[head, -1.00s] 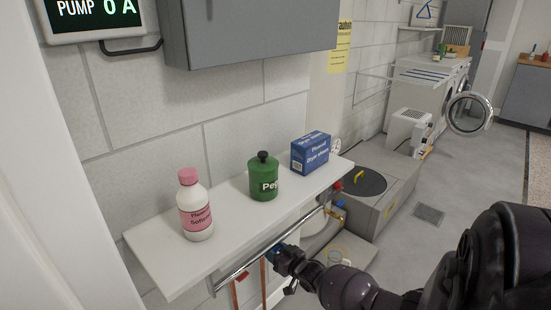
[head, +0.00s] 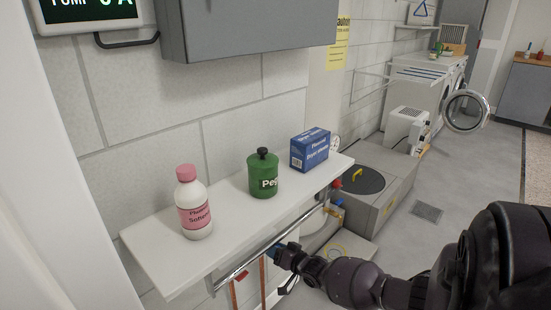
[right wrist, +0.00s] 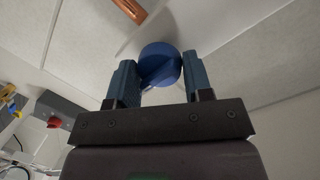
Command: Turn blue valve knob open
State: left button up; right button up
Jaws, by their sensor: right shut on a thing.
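The blue valve knob (right wrist: 160,63) is a round blue disc in the right wrist view, close to a pale surface. It sits between the two fingertips of my right gripper (right wrist: 161,76), which are shut on it. In the head view my right gripper (head: 279,251) reaches under the front edge of the white shelf, beside the metal rail. There the knob is hard to tell apart from the blue fingertips. My left gripper is not in view.
The white shelf (head: 233,225) holds a pink-capped bottle (head: 195,205), a green canister (head: 263,177) and a blue box (head: 309,151). A metal rail (head: 240,268) runs along its front, with copper pipes (head: 263,283) below. A grey lidded tank (head: 386,208) stands beyond.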

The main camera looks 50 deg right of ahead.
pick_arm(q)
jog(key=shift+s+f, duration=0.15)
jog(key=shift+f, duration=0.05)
pick_arm(e)
jog(key=o, duration=0.9)
pick_arm(q)
jog(key=p, duration=0.1)
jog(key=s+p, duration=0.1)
jog(key=p, duration=0.1)
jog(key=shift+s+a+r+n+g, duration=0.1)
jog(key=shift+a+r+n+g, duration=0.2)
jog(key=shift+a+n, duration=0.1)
pick_arm(e)
jog(key=s+a+r, duration=0.1)
jog(key=s, duration=0.9)
jog(key=shift+s+r, duration=0.35)
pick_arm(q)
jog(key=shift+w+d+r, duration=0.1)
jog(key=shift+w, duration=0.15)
pick_arm(e)
jog(key=shift+a, duration=0.15)
